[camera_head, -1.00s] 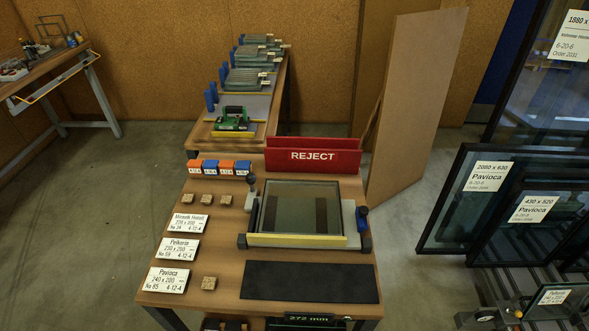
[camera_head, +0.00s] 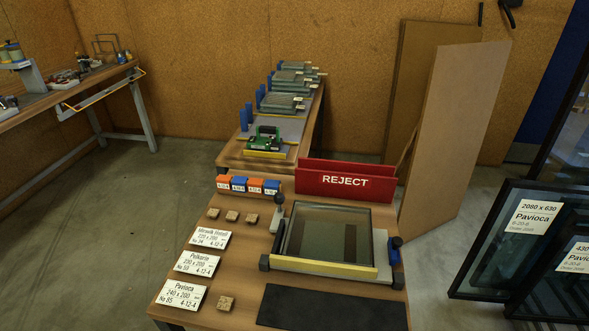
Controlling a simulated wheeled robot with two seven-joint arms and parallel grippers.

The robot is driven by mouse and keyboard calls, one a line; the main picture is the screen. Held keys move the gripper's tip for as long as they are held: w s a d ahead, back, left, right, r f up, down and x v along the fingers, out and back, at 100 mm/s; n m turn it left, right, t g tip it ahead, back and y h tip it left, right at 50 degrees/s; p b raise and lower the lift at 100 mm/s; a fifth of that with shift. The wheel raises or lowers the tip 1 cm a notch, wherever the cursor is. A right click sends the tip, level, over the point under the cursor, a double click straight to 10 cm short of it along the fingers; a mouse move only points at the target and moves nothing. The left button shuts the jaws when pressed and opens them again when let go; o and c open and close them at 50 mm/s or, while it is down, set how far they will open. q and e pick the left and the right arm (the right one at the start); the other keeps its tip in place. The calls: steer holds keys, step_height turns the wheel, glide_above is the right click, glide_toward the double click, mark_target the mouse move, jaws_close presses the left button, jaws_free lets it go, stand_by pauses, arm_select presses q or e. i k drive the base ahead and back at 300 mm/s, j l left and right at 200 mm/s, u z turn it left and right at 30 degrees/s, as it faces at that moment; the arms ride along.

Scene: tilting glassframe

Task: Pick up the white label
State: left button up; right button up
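Three white labels lie flat in a column on the left side of the wooden table. The far one reads Mirawik Hotell (camera_head: 211,239), the middle one Pelkerin (camera_head: 198,262), and the near one Pavioca (camera_head: 180,295). White labels also show on framed glass panes at the right, one reading Pavioca 2080 x 630 (camera_head: 533,218). Neither of my grippers is in the picture.
The table (camera_head: 240,292) holds a glass pane in a tilting frame (camera_head: 318,268), a dark mat (camera_head: 325,308), small wooden blocks (camera_head: 225,303), orange and blue boxes (camera_head: 239,184) and a red REJECT bin (camera_head: 345,181). Tall boards (camera_head: 455,130) lean behind. Floor at left is clear.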

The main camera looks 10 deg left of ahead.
mark_target(197, 264)
steer(key=k+j+u, duration=0.1)
steer(key=u, duration=0.85)
steer(key=k, duration=0.05)
